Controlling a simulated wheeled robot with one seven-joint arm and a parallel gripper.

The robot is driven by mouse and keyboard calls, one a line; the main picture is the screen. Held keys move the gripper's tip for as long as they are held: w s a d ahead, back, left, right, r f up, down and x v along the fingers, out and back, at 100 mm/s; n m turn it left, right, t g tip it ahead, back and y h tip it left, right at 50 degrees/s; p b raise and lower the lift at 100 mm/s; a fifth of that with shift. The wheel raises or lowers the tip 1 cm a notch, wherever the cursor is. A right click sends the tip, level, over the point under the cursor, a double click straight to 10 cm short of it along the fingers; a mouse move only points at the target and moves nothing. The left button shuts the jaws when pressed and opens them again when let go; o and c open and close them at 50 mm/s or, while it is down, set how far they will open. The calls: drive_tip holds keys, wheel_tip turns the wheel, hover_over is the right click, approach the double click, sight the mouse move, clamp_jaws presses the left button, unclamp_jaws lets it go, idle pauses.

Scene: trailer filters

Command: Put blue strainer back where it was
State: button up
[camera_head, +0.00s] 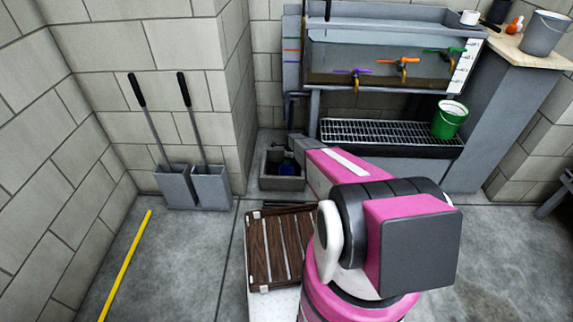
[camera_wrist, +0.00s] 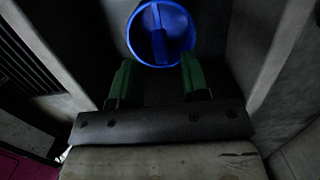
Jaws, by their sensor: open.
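The blue strainer (camera_wrist: 161,36) shows in the wrist view as a round blue rim with a bar across it, inside a dark grey box. In the head view only a small dark blue patch of it (camera_head: 287,167) shows in the grey floor box (camera_head: 281,183). My gripper (camera_wrist: 153,76) is open, with its two green fingers apart and pointing at the strainer's near rim. The strainer lies just beyond the fingertips, and I cannot tell whether they touch it. In the head view my gripper is mostly hidden in or behind the box.
A slatted brown rack (camera_head: 275,250) lies in front of the box. A trough with coloured taps (camera_head: 403,66) stands at the back, over a grate (camera_head: 385,132) with a green bucket (camera_head: 450,119). Two long-handled dustpans (camera_head: 194,186) lean left of the box. A grey bucket (camera_head: 544,34) stands on the right counter.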

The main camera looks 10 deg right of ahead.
sight(289, 168)
wheel_tip(289, 168, up, 8)
drive_tip(key=d, duration=0.1)
drive_tip(key=s+r+n+h, duration=0.1)
drive_tip(key=s+r+n, duration=0.9)
drive_tip(key=s+r, duration=0.7)
drive_tip(key=s+a+r+n, duration=0.1)
drive_tip(key=s+r+n, duration=0.9)
drive_tip(key=s+r, duration=0.7)
drive_tip(key=s, duration=0.7)
drive_tip(key=shift+a+r+h, duration=0.25)
drive_tip(key=shift+r+h, duration=0.05)
drive_tip(key=shift+h, duration=0.1)
drive_tip(key=shift+s, duration=0.1)
